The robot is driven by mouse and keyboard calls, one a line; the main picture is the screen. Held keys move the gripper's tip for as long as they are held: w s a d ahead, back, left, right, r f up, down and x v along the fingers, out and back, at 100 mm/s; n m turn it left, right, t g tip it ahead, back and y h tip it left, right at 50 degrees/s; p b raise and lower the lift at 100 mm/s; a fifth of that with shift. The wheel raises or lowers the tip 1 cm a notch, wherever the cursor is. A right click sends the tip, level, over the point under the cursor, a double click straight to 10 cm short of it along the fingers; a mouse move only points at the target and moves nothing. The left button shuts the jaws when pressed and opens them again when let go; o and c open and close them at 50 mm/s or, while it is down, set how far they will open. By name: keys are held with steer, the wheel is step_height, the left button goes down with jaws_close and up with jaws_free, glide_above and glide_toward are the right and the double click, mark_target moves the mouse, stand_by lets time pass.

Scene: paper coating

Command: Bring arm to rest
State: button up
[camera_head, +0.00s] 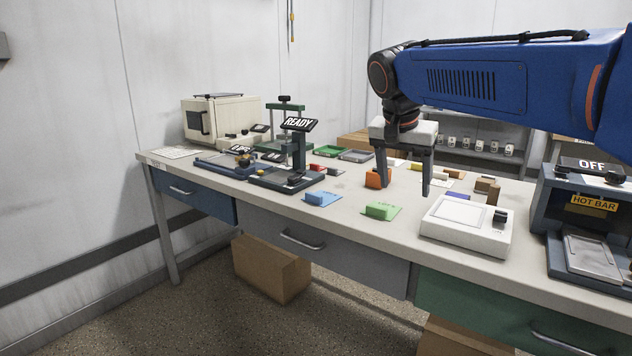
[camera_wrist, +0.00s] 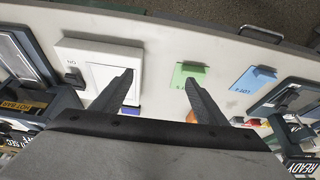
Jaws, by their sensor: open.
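My blue arm (camera_head: 500,75) reaches in from the right in the head view and bends down at its wrist. My gripper (camera_head: 404,182) hangs over the middle of the bench, its two fingers pointing down, apart, with nothing between them. In the wrist view my gripper (camera_wrist: 160,85) also shows open and empty.
A dark press with a READY sign (camera_head: 298,124) stands to the left. A hot bar machine (camera_head: 595,205) marked OFF is at the bench's right end. A blue block (camera_head: 321,198), small coloured blocks and trays lie on the bench (camera_head: 340,225). A cream oven (camera_head: 211,118) is at the back left.

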steer(key=s+d+f+n+y, duration=0.1)
steer(key=s+d+f+n, duration=0.2)
steer(key=s+f, duration=0.8)
steer(key=s+d+f+n+t+y, duration=0.1)
steer(key=s+d+f+n, duration=0.3)
steer(key=s+f, duration=0.8)
steer(key=s+d, duration=0.2)
steer(key=s, duration=0.4)
steer(key=shift+f+y, duration=0.3)
